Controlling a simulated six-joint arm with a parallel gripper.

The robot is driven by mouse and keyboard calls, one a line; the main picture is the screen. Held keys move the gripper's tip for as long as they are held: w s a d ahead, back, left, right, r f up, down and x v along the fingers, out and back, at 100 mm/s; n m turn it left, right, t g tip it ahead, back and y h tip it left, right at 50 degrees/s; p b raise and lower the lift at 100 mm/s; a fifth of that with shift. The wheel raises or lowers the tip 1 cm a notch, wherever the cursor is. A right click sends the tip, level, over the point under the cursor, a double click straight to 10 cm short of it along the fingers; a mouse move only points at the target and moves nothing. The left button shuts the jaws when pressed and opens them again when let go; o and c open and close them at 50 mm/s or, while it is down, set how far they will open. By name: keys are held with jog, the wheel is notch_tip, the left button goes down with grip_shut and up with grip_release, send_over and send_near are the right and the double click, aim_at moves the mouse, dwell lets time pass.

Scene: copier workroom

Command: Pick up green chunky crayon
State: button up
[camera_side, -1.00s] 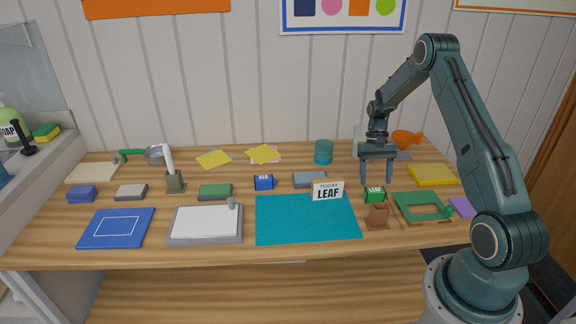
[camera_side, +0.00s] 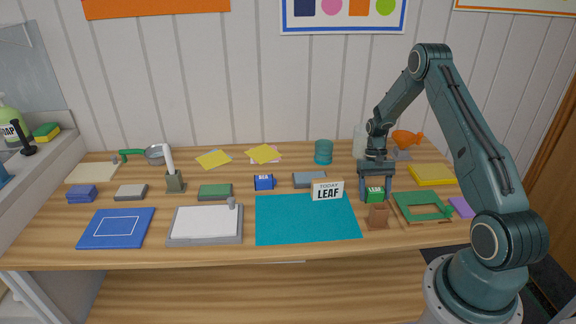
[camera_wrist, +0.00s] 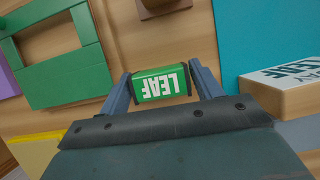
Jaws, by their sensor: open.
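The green chunky crayon (camera_side: 375,195) is a short green block with a white LEAF label, on the wooden table right of the teal mat. In the wrist view the crayon (camera_wrist: 163,84) lies between my two fingers, its label upside down. My gripper (camera_side: 375,199) is open and low over the crayon, with one finger on each side. In the wrist view a narrow gap seems to show beside the fingers of my gripper (camera_wrist: 162,70); I cannot tell whether either one touches.
A small brown holder (camera_side: 377,218) stands just in front of the crayon. A TODAY LEAF sign (camera_side: 328,190) stands to the left, at the back of the teal mat (camera_side: 305,225). A green frame (camera_side: 422,207) lies close on the right. A blue labelled block (camera_side: 263,183) is further left.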

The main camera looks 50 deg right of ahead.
aim_at(374, 189)
jog(key=c, duration=0.7)
jog(key=shift+r, duration=0.15)
jog(key=shift+c, duration=0.2)
notch_tip(374, 189, up, 20)
dwell(0.4)
dwell(0.4)
jog(key=o, duration=0.5)
jog(key=c, duration=0.3)
jog(key=shift+w, duration=0.1)
